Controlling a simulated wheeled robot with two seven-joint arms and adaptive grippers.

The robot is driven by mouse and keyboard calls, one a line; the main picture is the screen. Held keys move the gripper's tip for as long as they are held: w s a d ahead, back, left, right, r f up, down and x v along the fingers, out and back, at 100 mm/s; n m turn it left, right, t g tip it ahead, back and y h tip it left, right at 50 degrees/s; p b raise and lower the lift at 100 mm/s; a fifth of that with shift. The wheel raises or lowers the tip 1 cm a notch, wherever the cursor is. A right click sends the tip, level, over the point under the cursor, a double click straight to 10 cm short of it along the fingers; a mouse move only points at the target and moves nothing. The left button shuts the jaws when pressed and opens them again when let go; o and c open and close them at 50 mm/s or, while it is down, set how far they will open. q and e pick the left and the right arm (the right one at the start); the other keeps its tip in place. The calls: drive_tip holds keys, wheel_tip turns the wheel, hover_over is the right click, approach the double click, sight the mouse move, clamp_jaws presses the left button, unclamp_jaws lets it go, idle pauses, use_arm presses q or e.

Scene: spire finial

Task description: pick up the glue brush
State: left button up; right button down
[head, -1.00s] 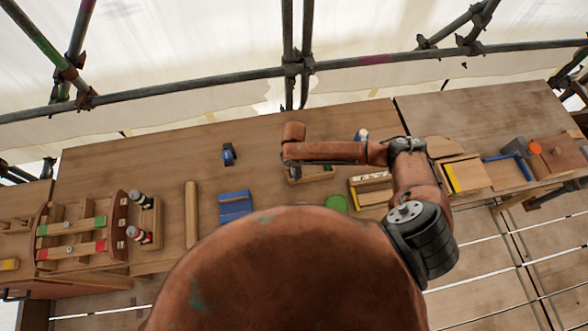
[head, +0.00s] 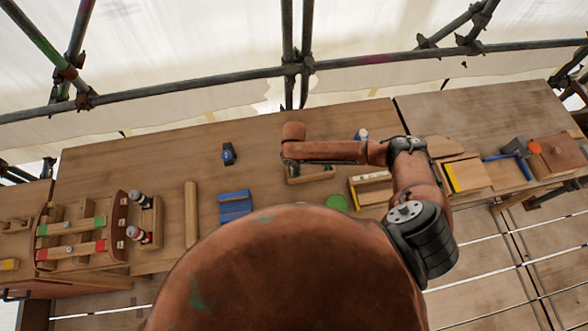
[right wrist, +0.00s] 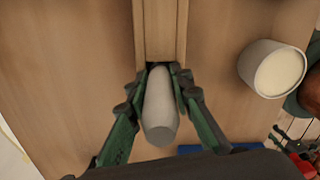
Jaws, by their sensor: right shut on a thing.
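The glue brush shows in the right wrist view as a pale grey, rounded handle (right wrist: 160,118) pointing toward the camera. Its far end meets a narrow wooden holder (right wrist: 161,28), and I cannot see the bristles. My right gripper (right wrist: 163,77) has its green fingers closed on both sides of the handle. In the head view my right arm reaches over the bench and its wrist hides the fingers and the brush. My left gripper is not in view.
A white pot with cream contents (right wrist: 277,70) stands right of the brush. Bare wood lies left of my wrist.

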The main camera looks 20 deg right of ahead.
wheel_tip(320, 180, up, 10)
drive_tip(key=shift+b, duration=0.65)
